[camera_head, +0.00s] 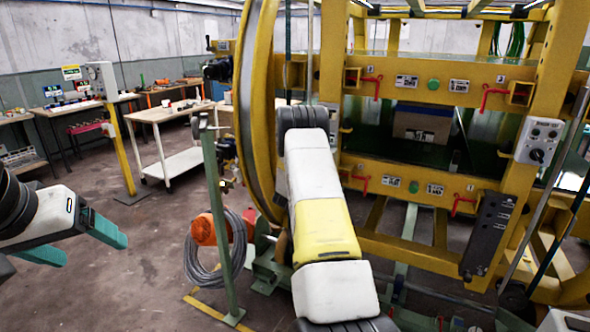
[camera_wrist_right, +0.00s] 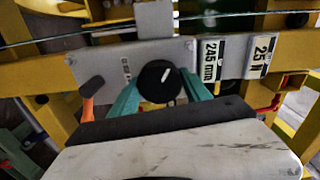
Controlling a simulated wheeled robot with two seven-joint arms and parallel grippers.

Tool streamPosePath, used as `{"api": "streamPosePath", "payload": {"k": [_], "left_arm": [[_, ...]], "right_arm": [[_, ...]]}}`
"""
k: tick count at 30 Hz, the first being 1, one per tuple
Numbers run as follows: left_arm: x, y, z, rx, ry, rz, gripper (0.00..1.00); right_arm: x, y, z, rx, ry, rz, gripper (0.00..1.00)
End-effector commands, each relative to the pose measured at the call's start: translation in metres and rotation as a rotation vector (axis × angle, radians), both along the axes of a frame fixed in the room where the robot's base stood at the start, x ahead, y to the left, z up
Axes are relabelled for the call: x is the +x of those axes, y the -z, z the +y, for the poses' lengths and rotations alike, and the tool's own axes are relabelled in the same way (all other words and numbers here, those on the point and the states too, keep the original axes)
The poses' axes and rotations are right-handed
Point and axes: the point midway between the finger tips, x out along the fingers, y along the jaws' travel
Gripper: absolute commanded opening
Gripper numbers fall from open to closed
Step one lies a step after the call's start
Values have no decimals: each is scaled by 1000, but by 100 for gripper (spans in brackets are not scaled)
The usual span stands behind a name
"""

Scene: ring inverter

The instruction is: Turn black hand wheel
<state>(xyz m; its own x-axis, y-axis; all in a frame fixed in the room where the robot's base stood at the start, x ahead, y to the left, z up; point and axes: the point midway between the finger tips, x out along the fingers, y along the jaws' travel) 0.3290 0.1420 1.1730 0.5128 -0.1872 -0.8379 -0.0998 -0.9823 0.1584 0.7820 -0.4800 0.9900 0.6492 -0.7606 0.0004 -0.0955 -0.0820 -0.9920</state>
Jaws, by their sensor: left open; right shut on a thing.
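The black hand wheel (camera_wrist_right: 158,78) shows in the right wrist view as a round black knob with a white mark, in front of a grey plate on a yellow beam. The teal fingers of my right gripper (camera_wrist_right: 162,90) are on its left and right sides, shut on it. In the head view my right arm covers that gripper, and I cannot make out the wheel it holds. My left gripper (camera_head: 84,243) is at the left edge of the head view, open and empty, over bare floor and far from the yellow machine.
The big yellow ring frame (camera_head: 254,110) stands beside my right arm. A green post (camera_head: 216,220), a coil of grey cable (camera_head: 207,262) and an orange part (camera_head: 208,229) are at its foot. A control box (camera_head: 537,139) is at right. Floor at left is clear.

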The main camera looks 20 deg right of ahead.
Motion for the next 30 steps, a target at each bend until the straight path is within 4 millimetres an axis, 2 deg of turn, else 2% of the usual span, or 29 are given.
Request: {"api": "streamPosePath", "payload": {"k": [17,18,20,21,30], "left_arm": [[0,0,0,0,0,0,78],[0,0,0,0,0,0,78],[0,0,0,0,0,0,78],[0,0,0,0,0,0,78],[0,0,0,0,0,0,78]], "right_arm": [[0,2,1,22,-1,-21,15],[0,2,1,22,-1,-21,62],[0,2,1,22,-1,-21,74],[0,1,1,21,-1,-21,78],[-1,1,1,20,0,-22,78]]}}
